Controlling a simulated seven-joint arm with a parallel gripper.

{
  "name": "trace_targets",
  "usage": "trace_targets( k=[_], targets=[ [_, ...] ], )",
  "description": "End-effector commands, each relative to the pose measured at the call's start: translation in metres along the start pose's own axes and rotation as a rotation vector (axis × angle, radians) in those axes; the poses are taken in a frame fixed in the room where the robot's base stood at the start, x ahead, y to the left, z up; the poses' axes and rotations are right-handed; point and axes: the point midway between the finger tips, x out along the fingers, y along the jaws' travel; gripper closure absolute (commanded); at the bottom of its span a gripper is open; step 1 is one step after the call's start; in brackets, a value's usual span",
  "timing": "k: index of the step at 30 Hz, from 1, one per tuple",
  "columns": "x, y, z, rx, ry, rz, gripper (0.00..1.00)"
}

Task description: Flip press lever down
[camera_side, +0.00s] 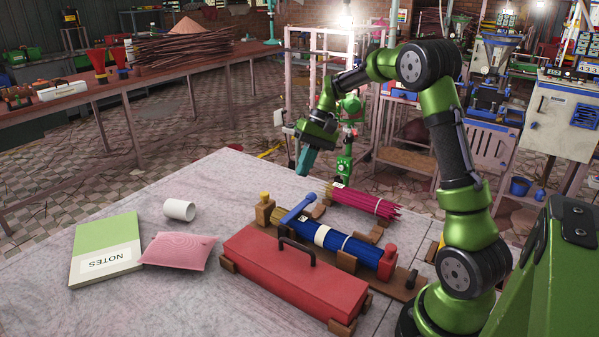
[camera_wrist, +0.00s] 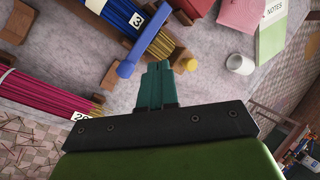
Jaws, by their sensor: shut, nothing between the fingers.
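The blue press lever (camera_side: 298,208) slants across the stick end of a blue incense bundle (camera_side: 352,247). In the wrist view the lever (camera_wrist: 146,38) crosses just in front of the label marked 3, with a round blue end at the lower left. I cannot tell how steeply it is tilted. My gripper (camera_side: 306,163) hangs above the far side of the lever, apart from it. In the wrist view its teal fingers (camera_wrist: 157,68) are together and empty, just right of the lever's round end.
A red case (camera_side: 290,272) with a dark handle lies in front of the blue bundle. A magenta bundle (camera_side: 365,202) lies behind it. A wooden block with a yellow top (camera_side: 264,208) stands by the lever. A white cup (camera_side: 180,210), pink pillow (camera_side: 178,252) and green notebook (camera_side: 106,245) lie left.

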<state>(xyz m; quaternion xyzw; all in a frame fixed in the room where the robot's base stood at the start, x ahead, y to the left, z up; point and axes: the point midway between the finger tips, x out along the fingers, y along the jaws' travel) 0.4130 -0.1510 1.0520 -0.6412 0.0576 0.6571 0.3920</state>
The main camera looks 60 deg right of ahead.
Motion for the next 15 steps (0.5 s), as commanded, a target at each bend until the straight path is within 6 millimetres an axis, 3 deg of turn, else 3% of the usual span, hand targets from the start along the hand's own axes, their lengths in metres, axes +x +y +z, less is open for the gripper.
trace_targets(
  k=[4,15],
  targets=[
    [0.009,0.020,-0.013,0.025,-0.085,-0.114,1.00],
    [0.033,0.051,-0.032,0.056,-0.256,-0.346,1.00]
  ],
)
